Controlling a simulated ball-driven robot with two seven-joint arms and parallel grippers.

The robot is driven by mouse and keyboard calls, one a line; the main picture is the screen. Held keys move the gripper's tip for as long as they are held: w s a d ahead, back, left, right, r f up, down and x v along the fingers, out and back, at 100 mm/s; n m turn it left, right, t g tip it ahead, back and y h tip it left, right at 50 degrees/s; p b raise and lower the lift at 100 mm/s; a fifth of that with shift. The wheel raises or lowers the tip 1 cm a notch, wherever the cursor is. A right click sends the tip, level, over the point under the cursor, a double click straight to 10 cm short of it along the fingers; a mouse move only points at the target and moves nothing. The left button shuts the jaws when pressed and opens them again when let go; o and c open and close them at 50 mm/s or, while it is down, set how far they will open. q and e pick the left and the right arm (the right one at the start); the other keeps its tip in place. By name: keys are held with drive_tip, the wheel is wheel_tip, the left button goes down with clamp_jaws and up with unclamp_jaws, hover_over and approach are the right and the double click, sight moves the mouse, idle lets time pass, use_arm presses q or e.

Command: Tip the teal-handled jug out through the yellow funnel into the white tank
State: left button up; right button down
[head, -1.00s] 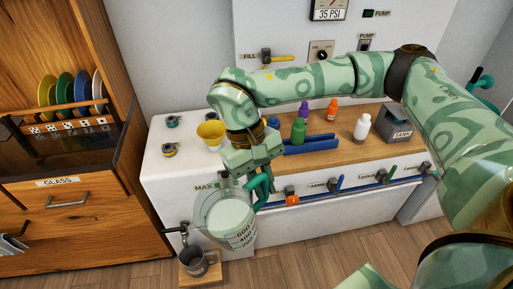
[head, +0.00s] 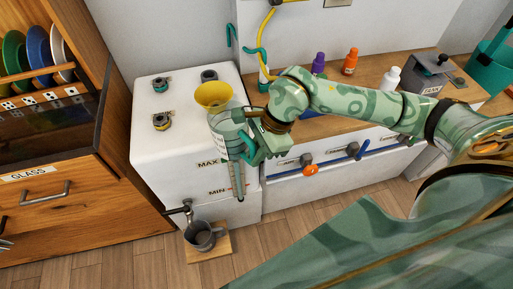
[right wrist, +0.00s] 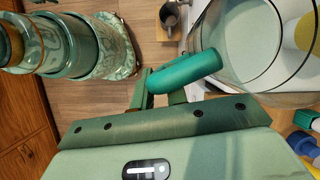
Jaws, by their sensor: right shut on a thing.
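The white tank (head: 150,110) stands left of the counter, with MAX and MIN marks on its front. The yellow funnel (head: 213,95) sits upright on its top. My right gripper (head: 258,142) is shut on the teal handle of the clear jug (head: 222,128). The jug is held in the air just in front of and right of the funnel, its rim near the funnel's edge. In the right wrist view the jug's glass (right wrist: 245,40) and teal handle (right wrist: 187,73) show close up. How much it holds is unclear. My left gripper is not in view.
A grey mug (head: 201,236) stands on a wooden board under the tank's tap (head: 184,209). Caps (head: 161,122) sit on the tank top. Bottles (head: 350,62) and a grey caddy (head: 430,72) stand on the counter. A wooden dish cabinet (head: 50,200) is at the left.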

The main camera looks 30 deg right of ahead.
drive_tip(key=shift+w+d+r+m+p, duration=0.4)
drive_tip(key=shift+r+m+p, duration=0.2)
drive_tip(key=shift+m, duration=0.2)
drive_tip(key=shift+w+a+r+g, duration=0.15)
drive_tip(key=shift+r+g, duration=0.15)
drive_tip(key=shift+g, duration=0.3)
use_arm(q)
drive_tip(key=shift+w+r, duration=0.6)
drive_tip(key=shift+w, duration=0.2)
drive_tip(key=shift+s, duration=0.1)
